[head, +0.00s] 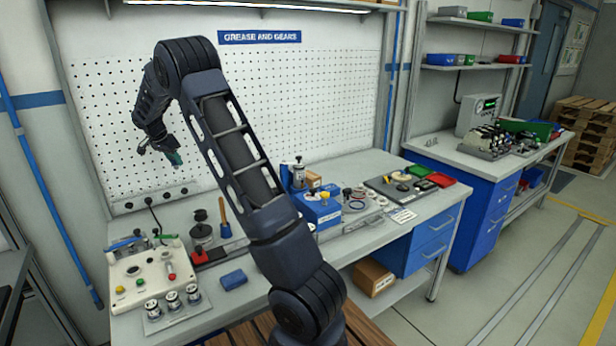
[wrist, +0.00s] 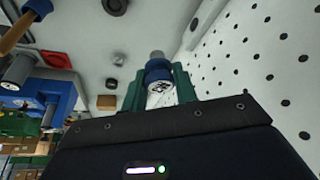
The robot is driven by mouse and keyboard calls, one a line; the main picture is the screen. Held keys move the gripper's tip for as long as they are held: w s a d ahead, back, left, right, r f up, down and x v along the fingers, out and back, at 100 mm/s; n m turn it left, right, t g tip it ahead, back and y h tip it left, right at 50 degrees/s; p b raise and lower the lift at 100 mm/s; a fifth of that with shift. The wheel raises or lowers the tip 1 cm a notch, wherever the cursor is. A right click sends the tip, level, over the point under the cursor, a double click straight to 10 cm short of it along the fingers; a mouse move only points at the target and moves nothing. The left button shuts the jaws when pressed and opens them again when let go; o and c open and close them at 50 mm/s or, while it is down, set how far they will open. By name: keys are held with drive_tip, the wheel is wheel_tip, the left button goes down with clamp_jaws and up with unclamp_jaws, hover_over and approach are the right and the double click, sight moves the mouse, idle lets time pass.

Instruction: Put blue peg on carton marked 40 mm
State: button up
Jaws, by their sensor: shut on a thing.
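My gripper (head: 173,157) is raised in front of the pegboard, well above the bench, at the left of the head view. In the wrist view its green fingers (wrist: 157,78) are shut around a blue, round piece (wrist: 158,70) with a pale marked end and a grey tip beyond; it looks like the blue peg. The piece is barely visible in the head view. A small brown carton (head: 313,180) stands at the back of the bench, partly hidden by the blue box. A larger brown carton (head: 373,278) sits on the shelf below. No 40 mm marking is readable.
The bench (head: 180,327) holds a control box (head: 145,275) at left, a blue block (head: 233,279), a blue box (head: 318,208) with small parts on top, and a dark tray (head: 400,186). My arm hides the middle of the bench. The pegboard (head: 330,100) rises close behind the gripper.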

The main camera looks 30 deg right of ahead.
drive_tip(key=w+d+r+m+g, duration=0.1)
drive_tip(key=w+d+m, duration=0.15)
drive_tip(key=d, duration=1.35)
wheel_tip(320, 180, up, 5)
drive_tip(key=m+g, duration=0.3)
drive_tip(key=m, duration=0.5)
hover_over(314, 174)
drive_tip(key=a, duration=0.2)
drive_tip(key=shift+m, duration=0.25)
drive_tip(key=f, duration=2)
drive_tip(key=shift+w+a, duration=0.1)
drive_tip(key=shift+w, duration=0.15)
drive_tip(key=o, duration=1)
drive_tip(key=shift+f, duration=0.15)
drive_tip(key=shift+c, duration=0.2)
